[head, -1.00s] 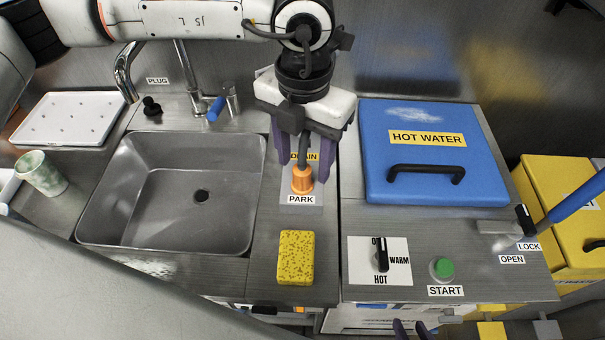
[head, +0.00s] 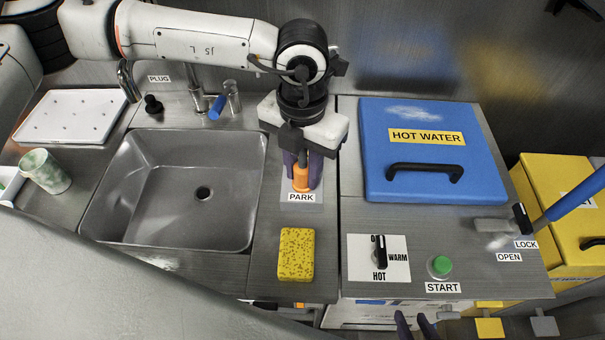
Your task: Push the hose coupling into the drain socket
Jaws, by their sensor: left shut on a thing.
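The orange hose coupling (head: 301,178) stands upright at the PARK label (head: 302,197), on the light plate right of the sink. My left gripper (head: 302,182) points down over it, its dark purple fingers shut on the coupling from both sides. The grey hose shows only as a short piece above the coupling, between the fingers. The drain socket and its label are hidden behind my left gripper. My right gripper (head: 416,323) shows only its purple fingertips at the bottom edge, apart and with nothing seen between them.
The steel sink (head: 185,236) lies to the left. A yellow sponge (head: 296,254) lies in front of the coupling. The blue HOT WATER lid (head: 430,150) is on the right, with a knob (head: 381,252) and green START button (head: 439,266) in front of it.

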